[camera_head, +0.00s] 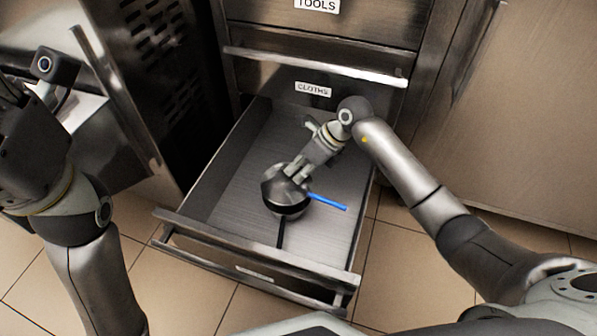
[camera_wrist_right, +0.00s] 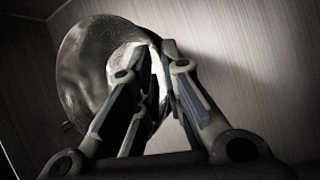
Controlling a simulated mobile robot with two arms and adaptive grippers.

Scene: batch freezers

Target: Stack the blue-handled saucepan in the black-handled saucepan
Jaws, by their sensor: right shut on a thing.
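The blue-handled saucepan (camera_head: 327,201) is in the open drawer, its blue handle pointing right. The black-handled saucepan (camera_head: 281,232) is at the same spot, its dark handle pointing toward the drawer front. The two pans overlap, with the blue-handled one seeming to be on top; how deep it sits cannot be told. My right gripper (camera_head: 292,174) reaches down from the upper right and is shut on the blue-handled saucepan. In the right wrist view, the fingers (camera_wrist_right: 150,65) overlap a round metal pan (camera_wrist_right: 82,75). My left gripper's fingers are not seen.
The open drawer (camera_head: 240,165) has a bare metal floor around the pans. Its front wall (camera_head: 250,262) faces me. A shut drawer marked TOOLS (camera_head: 318,25) is above. A dark vented unit (camera_head: 160,60) stands left and a steel cabinet (camera_head: 530,120) right.

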